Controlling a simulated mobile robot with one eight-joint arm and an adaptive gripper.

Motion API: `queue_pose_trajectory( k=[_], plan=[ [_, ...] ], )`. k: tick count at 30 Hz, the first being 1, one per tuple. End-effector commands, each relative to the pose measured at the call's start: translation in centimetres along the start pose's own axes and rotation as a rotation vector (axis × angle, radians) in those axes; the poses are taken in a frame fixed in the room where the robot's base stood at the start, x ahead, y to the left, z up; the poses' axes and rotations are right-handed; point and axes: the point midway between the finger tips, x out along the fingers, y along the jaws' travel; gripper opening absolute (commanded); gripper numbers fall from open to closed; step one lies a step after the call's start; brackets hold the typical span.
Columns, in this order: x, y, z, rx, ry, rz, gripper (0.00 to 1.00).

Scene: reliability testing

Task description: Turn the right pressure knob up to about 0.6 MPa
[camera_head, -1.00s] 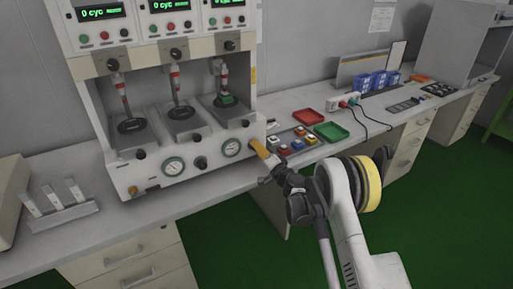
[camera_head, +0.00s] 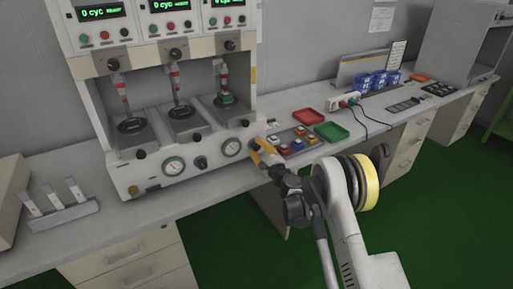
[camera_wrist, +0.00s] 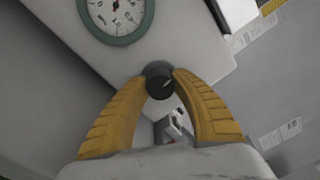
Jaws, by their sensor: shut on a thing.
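The right pressure knob (camera_wrist: 159,79) is a round black knob on the machine's white front panel. In the wrist view it sits between the yellow fingertips of my gripper (camera_wrist: 160,76), which touch it on both sides. A light mark shows on the knob's face. In the head view my gripper (camera_head: 258,148) is at the lower right corner of the machine and hides the knob. The right pressure gauge (camera_head: 231,147) is left of it. It also shows in the wrist view (camera_wrist: 116,14), cut off by the top edge; I cannot read its value.
The test machine (camera_head: 215,165) has a left gauge (camera_head: 173,166) and another black knob (camera_head: 200,162) between the gauges.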

Motion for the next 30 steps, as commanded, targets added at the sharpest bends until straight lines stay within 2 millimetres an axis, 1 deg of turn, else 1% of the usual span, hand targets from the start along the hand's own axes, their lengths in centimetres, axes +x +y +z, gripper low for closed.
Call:
queue_pose_trajectory(
  k=[18,24,30],
  plan=[
    [-0.01,0.06,0.07,0.569,0.032,0.006,0.00],
    [-0.01,0.08,0.09,0.717,0.040,0.008,0.00],
    [0.00,0.09,0.11,0.819,0.046,0.009,0.00]
  ],
)
